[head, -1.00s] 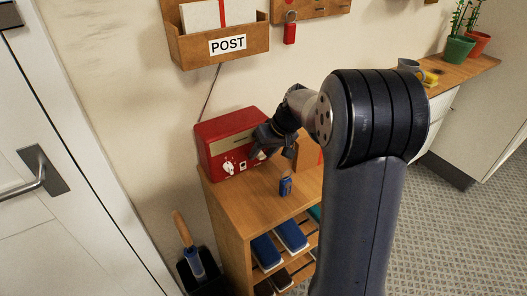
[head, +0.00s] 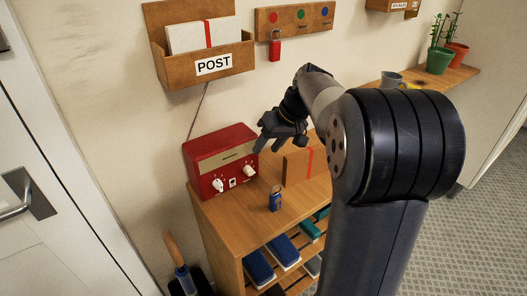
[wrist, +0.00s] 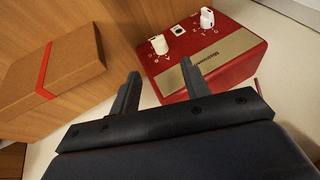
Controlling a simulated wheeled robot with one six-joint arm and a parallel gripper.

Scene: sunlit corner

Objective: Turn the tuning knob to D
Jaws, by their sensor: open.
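The red radio (head: 221,150) stands on the wooden shelf top against the wall. It has two pale knobs on its front: a left knob (head: 218,185) and a right knob (head: 249,171), with a small dark-and-white switch between them. In the wrist view the radio (wrist: 235,72) appears turned over, with one knob (wrist: 159,44) near the fingertips and the other knob (wrist: 207,17) farther off.
A brown parcel with a red band (head: 298,166) stands right of the radio. A small blue can (head: 276,199) stands in front of it. The POST box (head: 203,50) and a hook board (head: 294,18) hang above. Bare shelf top lies in front of the radio.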

